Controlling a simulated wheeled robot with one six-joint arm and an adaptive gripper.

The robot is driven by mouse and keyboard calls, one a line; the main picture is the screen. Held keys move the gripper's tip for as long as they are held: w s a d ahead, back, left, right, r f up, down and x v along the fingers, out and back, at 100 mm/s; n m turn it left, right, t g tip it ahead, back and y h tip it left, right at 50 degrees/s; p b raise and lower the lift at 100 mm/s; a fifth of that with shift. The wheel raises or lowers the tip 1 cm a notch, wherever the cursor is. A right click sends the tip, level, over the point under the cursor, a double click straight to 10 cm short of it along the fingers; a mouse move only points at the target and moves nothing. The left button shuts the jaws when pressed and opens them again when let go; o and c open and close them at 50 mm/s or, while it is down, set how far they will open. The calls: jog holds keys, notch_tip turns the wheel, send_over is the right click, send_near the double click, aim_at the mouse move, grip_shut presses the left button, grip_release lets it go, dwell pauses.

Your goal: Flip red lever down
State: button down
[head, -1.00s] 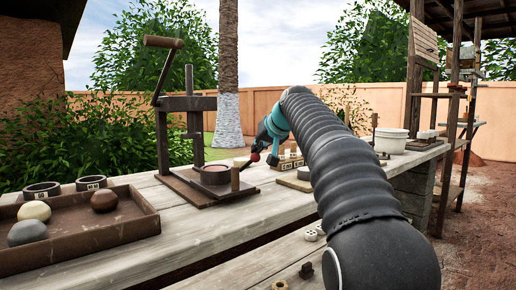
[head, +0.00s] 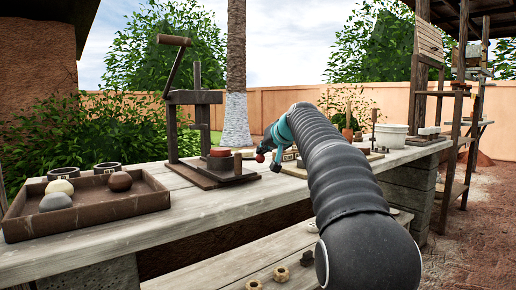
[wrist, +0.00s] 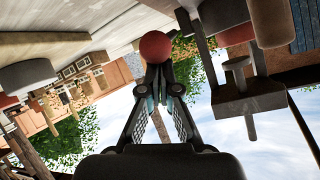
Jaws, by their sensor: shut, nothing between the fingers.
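A round red knob (head: 260,158), which looks like the end of the red lever, shows beside my gripper in the head view. In the wrist view the red knob (wrist: 155,46) is right in front of my fingertips. My gripper (wrist: 154,78) is shut and empty, with the fingertips close to the knob; I cannot tell whether they touch it. In the head view my gripper (head: 272,157) is small and partly hidden by my arm. The lever's shaft and base are not clearly visible.
A press (head: 189,97) with a crank handle stands left of my gripper, with a red lump (head: 220,152) at its base. A tray (head: 85,217) holding balls lies at the left of the bench. A white bucket (head: 391,136) stands to the right. The bench front is mostly clear.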

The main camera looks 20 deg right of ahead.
jog(key=shift+s+d+f+b, duration=0.35)
jog(key=shift+d+f, duration=0.05)
jog(key=shift+f, duration=0.9)
jog(key=shift+w+r+p, duration=0.15)
jog(key=shift+r+p, duration=0.45)
jog(key=shift+r, duration=0.1)
jog(key=d+p+v, duration=0.1)
jog(key=v, duration=0.8)
jog(key=shift+s+d, duration=0.3)
jog(key=shift+d, duration=0.2)
